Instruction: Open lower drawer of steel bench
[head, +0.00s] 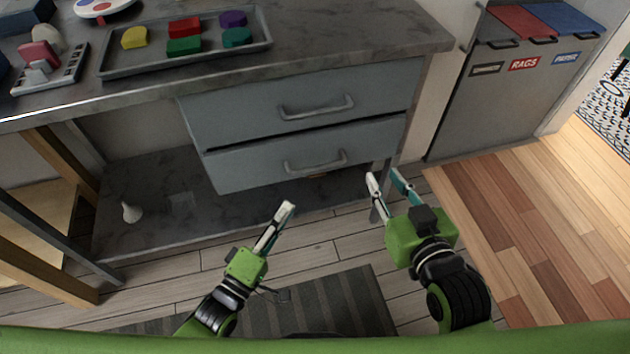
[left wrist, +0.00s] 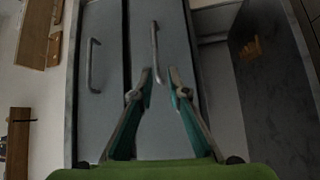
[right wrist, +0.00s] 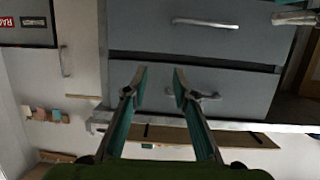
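The steel bench (head: 350,45) has two grey-blue drawers under its top, both looking shut. The lower drawer (head: 245,172) has a bar handle (head: 315,166). My left gripper (head: 288,208) is in front of and below the lower drawer; its fingers are apart and empty in the left wrist view (left wrist: 160,74), with the lower handle (left wrist: 155,40) just beyond the tips. My right gripper (head: 387,174) is open and empty near the drawers' right end. The inverted right wrist view shows the lower handle (right wrist: 205,23) above its fingertips (right wrist: 160,70). Neither gripper visibly touches a handle.
The upper drawer (head: 240,115) sits directly above. A tray (head: 205,60) of coloured blocks stands on the bench. A low shelf (head: 150,225) lies beneath, with a small white object (head: 131,212). Bins (head: 500,100) stand at right. A striped mat (head: 300,312) covers floor in front.

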